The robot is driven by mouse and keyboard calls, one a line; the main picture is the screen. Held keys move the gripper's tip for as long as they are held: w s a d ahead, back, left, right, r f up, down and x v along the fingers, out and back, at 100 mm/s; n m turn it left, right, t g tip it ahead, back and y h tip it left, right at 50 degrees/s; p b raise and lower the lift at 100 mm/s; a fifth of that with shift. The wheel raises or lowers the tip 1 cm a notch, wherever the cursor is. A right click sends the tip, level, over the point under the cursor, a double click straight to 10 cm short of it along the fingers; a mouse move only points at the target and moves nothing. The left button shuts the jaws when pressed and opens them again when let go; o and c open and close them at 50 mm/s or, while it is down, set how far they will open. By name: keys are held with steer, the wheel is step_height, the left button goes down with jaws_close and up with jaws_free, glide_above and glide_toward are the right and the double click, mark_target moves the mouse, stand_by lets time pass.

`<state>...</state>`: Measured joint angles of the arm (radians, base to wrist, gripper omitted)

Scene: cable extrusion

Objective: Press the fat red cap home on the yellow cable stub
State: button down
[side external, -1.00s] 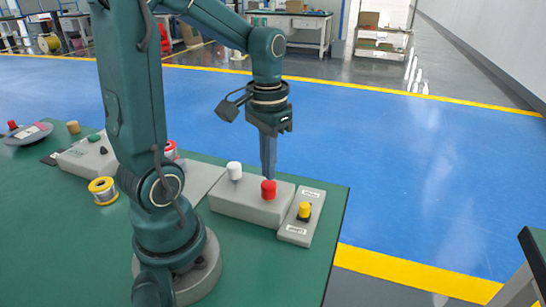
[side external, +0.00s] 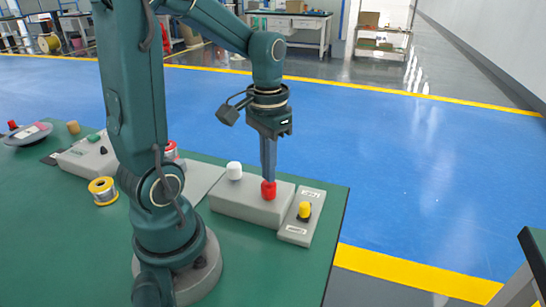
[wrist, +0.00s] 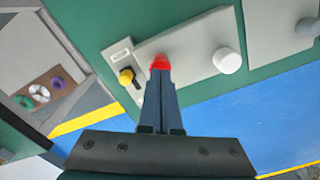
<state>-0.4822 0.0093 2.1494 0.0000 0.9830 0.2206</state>
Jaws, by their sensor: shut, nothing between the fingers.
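The fat red cap (side external: 268,191) stands upright on a long grey block; it also shows in the wrist view (wrist: 159,62), partly covered by the fingers. My gripper (side external: 268,181) points straight down with its fingers together, the tips at the top of the red cap and seemingly touching it. The fingers fill the middle of the wrist view (wrist: 159,73). A yellow upright piece (side external: 304,210) stands on a small labelled plate to the right of the block, and in the wrist view (wrist: 126,76) left of the red cap. No yellow cable shows under the red cap.
A white cap (side external: 234,170) stands on the same grey block (side external: 240,205), left of the red one. The small labelled plate (side external: 296,231) lies near the right edge of the green table (side external: 90,260). A yellow-rimmed spool (side external: 103,191) and other pieces lie farther left.

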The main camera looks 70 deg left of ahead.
mark_target(271, 185)
steer(key=shift+f, duration=1)
stand_by(0.8)
steer(key=shift+r, duration=3.5)
steer(key=shift+w+d+r, duration=0.1)
steer(key=shift+d+r, duration=0.1)
steer(key=shift+d, duration=0.1)
steer(key=s+d+m+t, duration=0.3)
steer(key=s+d+t, duration=0.1)
steer(key=d, duration=0.5)
steer(key=shift+r+t, duration=0.15)
steer(key=shift+t, duration=0.65)
